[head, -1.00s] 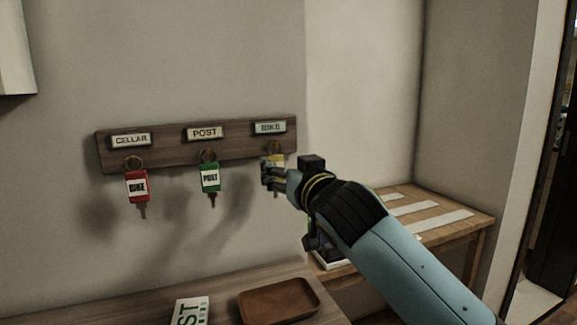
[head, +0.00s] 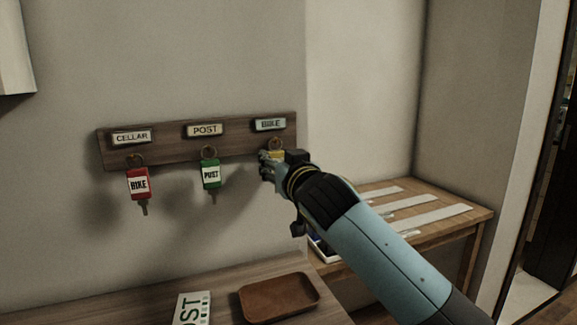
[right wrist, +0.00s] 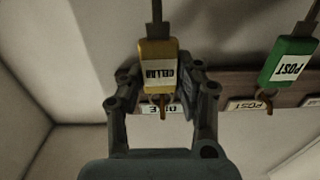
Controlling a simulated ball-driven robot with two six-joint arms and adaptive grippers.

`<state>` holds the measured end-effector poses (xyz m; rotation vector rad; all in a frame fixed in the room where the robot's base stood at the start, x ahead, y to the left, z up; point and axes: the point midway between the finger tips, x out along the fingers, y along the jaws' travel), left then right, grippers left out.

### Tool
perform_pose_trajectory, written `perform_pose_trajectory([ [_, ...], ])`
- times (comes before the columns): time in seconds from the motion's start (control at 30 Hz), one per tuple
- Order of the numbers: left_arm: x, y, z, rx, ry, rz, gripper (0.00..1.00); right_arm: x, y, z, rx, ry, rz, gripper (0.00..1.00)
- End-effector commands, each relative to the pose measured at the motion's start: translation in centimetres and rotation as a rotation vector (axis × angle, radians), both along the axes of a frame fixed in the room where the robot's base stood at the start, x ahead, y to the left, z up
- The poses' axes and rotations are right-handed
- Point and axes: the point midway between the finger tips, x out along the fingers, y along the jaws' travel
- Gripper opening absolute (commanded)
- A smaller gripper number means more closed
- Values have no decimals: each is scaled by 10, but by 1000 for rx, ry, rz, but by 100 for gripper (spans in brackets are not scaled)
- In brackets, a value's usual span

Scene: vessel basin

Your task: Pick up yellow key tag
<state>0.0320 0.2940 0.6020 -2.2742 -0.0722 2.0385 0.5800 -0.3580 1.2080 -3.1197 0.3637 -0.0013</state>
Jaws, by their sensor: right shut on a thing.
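The yellow key tag (head: 277,155) hangs by its ring below the BIKE label (head: 270,125), at the right end of the wooden key board (head: 168,150). My right gripper (head: 268,160) hides most of it in the head view. In the right wrist view the yellow tag (right wrist: 158,66) reads CELLAR and sits between the two fingers of my right gripper (right wrist: 158,72). The gripper is shut on the tag, and the ring still appears to be at the hook. My left gripper is not in view.
A red BIKE tag (head: 138,183) hangs under the CELLAR label and a green POST tag (head: 211,174) under the POST label. A wooden bench (head: 455,218) stands at the right.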

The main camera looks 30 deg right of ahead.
Motion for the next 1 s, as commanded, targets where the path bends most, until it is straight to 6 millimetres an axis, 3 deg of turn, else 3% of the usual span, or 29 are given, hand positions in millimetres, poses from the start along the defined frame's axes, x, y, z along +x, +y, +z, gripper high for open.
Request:
perform_pose_trajectory([
  [0.43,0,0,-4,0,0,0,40,-3,0,15,1,-1,0,6],
  [0.67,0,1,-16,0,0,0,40,-52,11,12,0,-1,0,6],
  [1.0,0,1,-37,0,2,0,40,-144,29,13,59,-18,1,6],
])
